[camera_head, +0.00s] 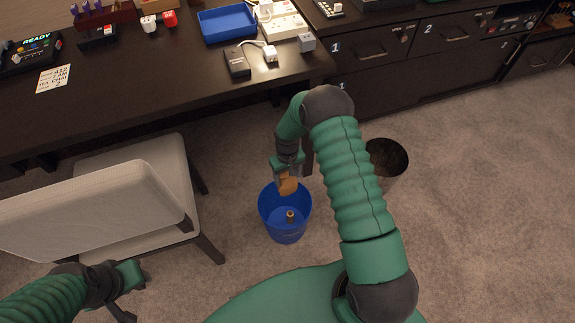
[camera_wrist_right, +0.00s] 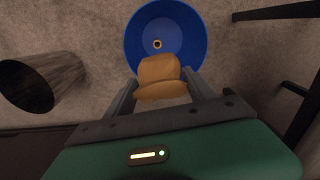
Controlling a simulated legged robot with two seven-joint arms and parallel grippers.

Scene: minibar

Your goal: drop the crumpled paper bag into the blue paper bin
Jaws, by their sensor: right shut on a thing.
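The crumpled paper bag (camera_head: 287,186) is orange-brown and sits between the fingers of my right gripper (camera_head: 286,178), which is shut on it. The bag also shows in the right wrist view (camera_wrist_right: 158,75), between both fingers. The blue paper bin (camera_head: 271,229) stands on the carpet, and the bag is above its far edge in the head view. In the right wrist view the bin (camera_wrist_right: 190,22) lies beyond the bag, which overlaps its near rim. A small brown cylindrical thing (camera_head: 290,216) is inside the bin. My left gripper (camera_head: 125,299) is at the lower left; its fingers are unclear.
A dark wood-look bin (camera_head: 388,160) stands right of my right arm. A pale chair (camera_head: 110,205) is left of the blue bin. The dark desk (camera_head: 150,95) holds a blue tray (camera_head: 227,23) and small devices. Open carpet (camera_head: 480,210) lies at right.

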